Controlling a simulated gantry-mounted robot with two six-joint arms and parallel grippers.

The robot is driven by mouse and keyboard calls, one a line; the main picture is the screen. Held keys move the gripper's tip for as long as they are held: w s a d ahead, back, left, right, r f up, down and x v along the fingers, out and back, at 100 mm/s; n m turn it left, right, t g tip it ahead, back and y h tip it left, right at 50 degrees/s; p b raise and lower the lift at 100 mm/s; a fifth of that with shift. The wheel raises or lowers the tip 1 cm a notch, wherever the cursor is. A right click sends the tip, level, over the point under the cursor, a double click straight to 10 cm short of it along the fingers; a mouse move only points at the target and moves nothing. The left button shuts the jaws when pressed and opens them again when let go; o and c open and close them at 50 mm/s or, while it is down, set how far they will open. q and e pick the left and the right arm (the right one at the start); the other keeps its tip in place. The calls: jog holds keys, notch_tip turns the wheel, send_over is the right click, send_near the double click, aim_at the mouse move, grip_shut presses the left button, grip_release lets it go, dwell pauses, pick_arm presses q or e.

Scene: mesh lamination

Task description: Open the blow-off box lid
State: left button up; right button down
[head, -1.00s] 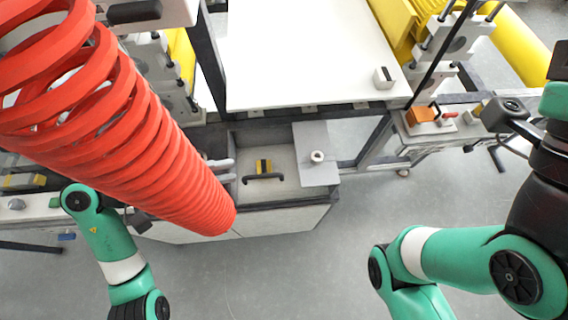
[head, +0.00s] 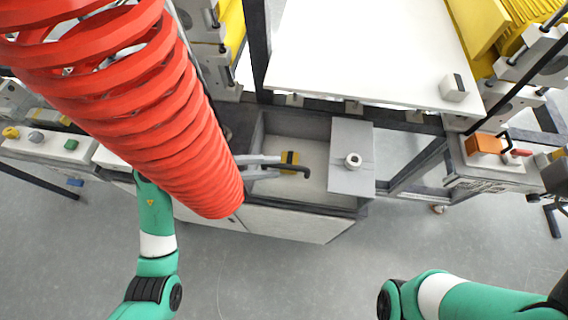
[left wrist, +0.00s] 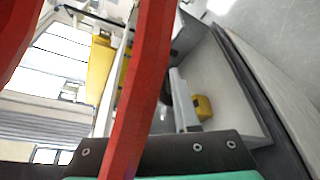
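The blow-off box (head: 300,222) is a grey cabinet at centre in the head view. My left gripper (head: 279,166) reaches in from the left from behind the red hose. Its two grey fingers are apart, with their tips at the handle's left end; whether they touch it is unclear. The yellow block (left wrist: 203,107) also shows in the left wrist view. A dark part of my right gripper or wrist is at the right edge; its fingers are unclear.
A large red coiled hose (head: 185,125) hangs over the box's left side and hides my left wrist. A grey plate with a white ring (head: 353,160) covers the box's right part. A white table (head: 365,50) stands behind. An orange block (head: 484,144) sits at right.

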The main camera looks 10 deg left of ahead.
pick_arm(q)
jog(key=shift+x, duration=2)
grip_shut()
